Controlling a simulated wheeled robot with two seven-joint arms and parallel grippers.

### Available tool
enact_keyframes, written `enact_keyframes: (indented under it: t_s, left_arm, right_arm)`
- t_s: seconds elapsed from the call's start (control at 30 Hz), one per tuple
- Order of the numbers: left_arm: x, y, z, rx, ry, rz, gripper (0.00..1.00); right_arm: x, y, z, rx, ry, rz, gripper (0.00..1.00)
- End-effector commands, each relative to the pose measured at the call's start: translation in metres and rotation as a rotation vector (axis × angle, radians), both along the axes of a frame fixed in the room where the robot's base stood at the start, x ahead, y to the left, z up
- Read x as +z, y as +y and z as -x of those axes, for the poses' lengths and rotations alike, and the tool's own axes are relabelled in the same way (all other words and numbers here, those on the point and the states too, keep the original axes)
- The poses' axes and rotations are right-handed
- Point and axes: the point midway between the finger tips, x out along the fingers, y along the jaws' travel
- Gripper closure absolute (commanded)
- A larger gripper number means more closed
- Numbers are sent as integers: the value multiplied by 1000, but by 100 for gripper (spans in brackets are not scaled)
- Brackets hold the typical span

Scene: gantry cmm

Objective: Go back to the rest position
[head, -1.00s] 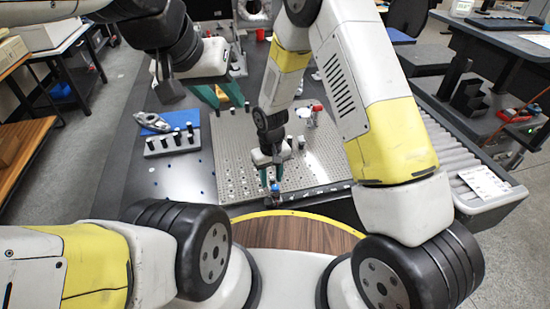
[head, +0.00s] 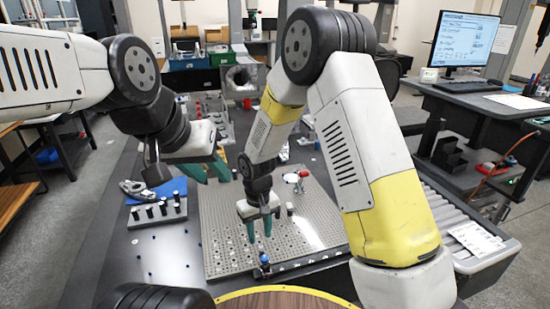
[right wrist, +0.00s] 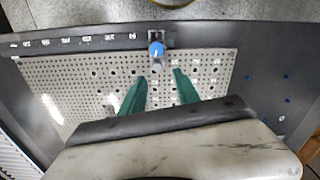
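My right gripper (head: 259,233) is open over the front part of the perforated grey plate (head: 225,240), fingers pointing down. Its green fingers also show in the right wrist view (right wrist: 160,85), apart with nothing between them. A small blue-topped part (head: 264,258) sits at the plate's front edge, just beyond and below the fingertips; the right wrist view shows it too (right wrist: 156,49). My left gripper (head: 212,175) is above the plate's back left corner. Its two green fingers are apart, and I see nothing held between them.
A grey block (head: 158,218) with several black pegs stands left of the plate, near a grey metal part (head: 137,190) on a blue mat. A red-topped fixture (head: 302,177) stands on the plate. A roller conveyor (head: 450,215) lies right. The table's front left is mostly clear.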

Motion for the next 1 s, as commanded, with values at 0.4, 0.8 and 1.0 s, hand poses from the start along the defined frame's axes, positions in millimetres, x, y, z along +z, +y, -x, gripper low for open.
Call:
enact_keyframes:
  t_s: [0.4, 0.8, 1.0]
  left_arm:
    - [0, 0, 0, 0, 0, 0, 64]
    - [0, 0, 0, 0, 0, 0, 64]
    - [0, 0, 0, 0, 0, 0, 64]
  right_arm:
    - [154, -79, 0, -179, -139, -133, 62]
    - [276, -175, 75, -366, -328, -259, 62]
    - [305, -205, 123, -437, -422, -301, 62]
